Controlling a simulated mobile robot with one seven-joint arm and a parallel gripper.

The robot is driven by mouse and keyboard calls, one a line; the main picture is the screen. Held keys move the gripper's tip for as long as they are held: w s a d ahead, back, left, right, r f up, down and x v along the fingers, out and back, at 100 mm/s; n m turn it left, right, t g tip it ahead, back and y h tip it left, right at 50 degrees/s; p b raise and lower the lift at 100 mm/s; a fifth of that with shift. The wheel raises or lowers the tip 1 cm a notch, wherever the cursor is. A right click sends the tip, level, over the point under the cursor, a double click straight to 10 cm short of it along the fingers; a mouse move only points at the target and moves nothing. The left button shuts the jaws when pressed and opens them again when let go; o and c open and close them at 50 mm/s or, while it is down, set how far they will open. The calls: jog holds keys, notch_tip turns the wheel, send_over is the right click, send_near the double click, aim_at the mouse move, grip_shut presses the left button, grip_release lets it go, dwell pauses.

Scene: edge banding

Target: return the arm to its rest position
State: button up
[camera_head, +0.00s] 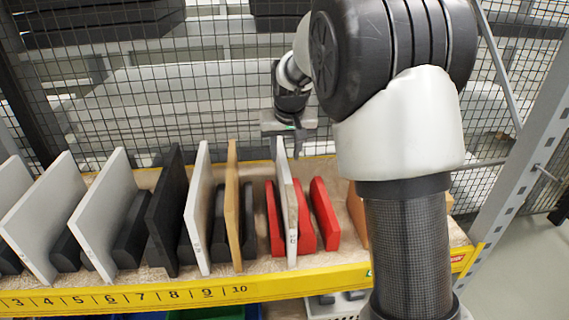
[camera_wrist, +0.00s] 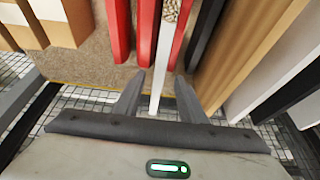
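My gripper (camera_wrist: 158,92) is open in the wrist view, with its two dark fingers apart. A thin white panel (camera_wrist: 165,55) runs between the fingers, with a visible gap on both sides. In the head view my gripper (camera_head: 298,135) is at the back of the shelf, close to the top of the white panel (camera_head: 288,205). That panel stands upright between red holders (camera_head: 323,215). My arm reaches in from the right and hides part of the shelf. Whether the fingers overlap the panel in depth is hard to tell.
A yellow numbered rail (camera_head: 180,296) edges the shelf. White, black and wood-coloured panels (camera_head: 232,200) stand in dark holders to the left. Wire mesh (camera_head: 220,95) closes the back. A grey perforated post (camera_head: 520,160) stands at the right. Bins sit below the rail.

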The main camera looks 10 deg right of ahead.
jog(key=s+d+r+p, duration=0.2)
jog(key=s+r+p, duration=0.1)
jog(key=s+r, duration=0.9)
jog(key=s+d+r+p, duration=0.1)
jog(key=s+r+p, duration=0.1)
jog(key=s, duration=0.9)
jog(key=s+d+r+t+p, duration=0.1)
jog(key=s+p, duration=0.1)
jog(key=s, duration=1)
jog(key=shift+d+r+p, duration=0.3)
jog(key=shift+r, duration=0.1)
jog(key=shift+s, duration=0.1)
